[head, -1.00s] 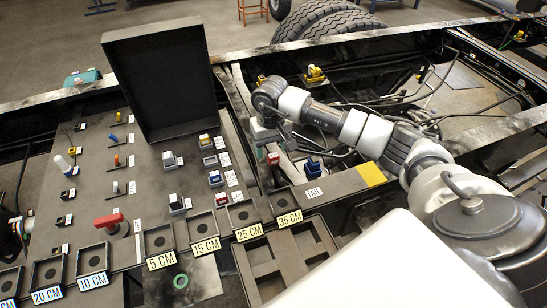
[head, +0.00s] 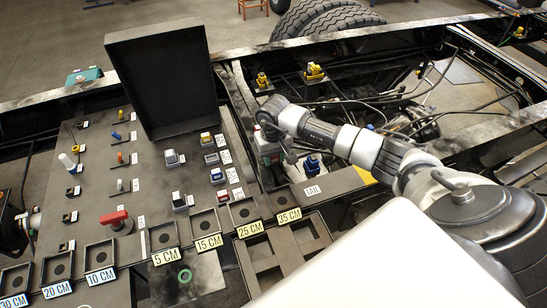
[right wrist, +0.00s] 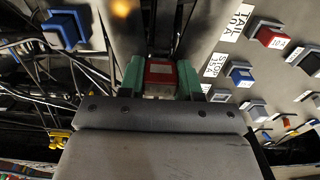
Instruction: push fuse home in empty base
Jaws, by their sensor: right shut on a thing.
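My right gripper (head: 270,158) is low beside the right edge of the grey panel. In the right wrist view its green fingertips (right wrist: 160,76) are shut on a small red block (right wrist: 160,72) with a pale lower part, which I take for the fuse. A dark slot or channel runs just beyond the block. Whether the block sits in a base is hidden. Several small fuses in bases stand on the panel, one of them red (right wrist: 268,37). My left gripper is not in view.
Trays labelled in centimetres line the front. Cables and frame rails lie to the right.

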